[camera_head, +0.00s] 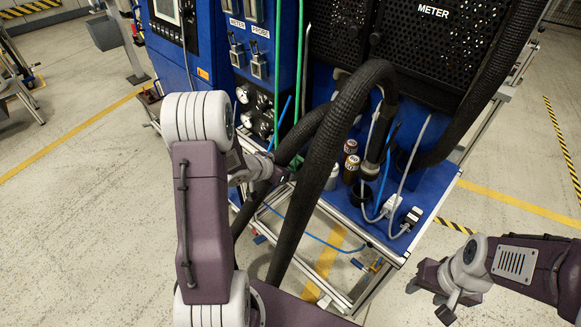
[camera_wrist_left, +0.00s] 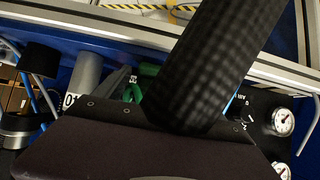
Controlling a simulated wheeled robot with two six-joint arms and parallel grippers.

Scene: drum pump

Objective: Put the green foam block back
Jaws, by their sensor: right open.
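Small green patches (camera_wrist_left: 133,93) show in the left wrist view, beside the black hose. They are partly covered, so I cannot tell whether they are the green foam block. No whole green block shows in the head view. My left gripper (camera_head: 268,168) reaches in at the blue bench, largely hidden by the thick black hose (camera_head: 330,140). Its fingertips and anything between them are hidden. In the left wrist view the hose (camera_wrist_left: 215,65) crosses close in front of the dark gripper body. My right gripper (camera_head: 431,297) is open and empty over the floor, right of the bench.
The blue bench top (camera_head: 340,208) carries brown-and-black cylinders (camera_head: 350,165) and white plugs (camera_head: 393,205) with cables. Gauges (camera_head: 262,110) and a METER panel (camera_head: 435,40) stand behind. A gauge (camera_wrist_left: 283,122) also shows in the left wrist view. The floor at right is clear.

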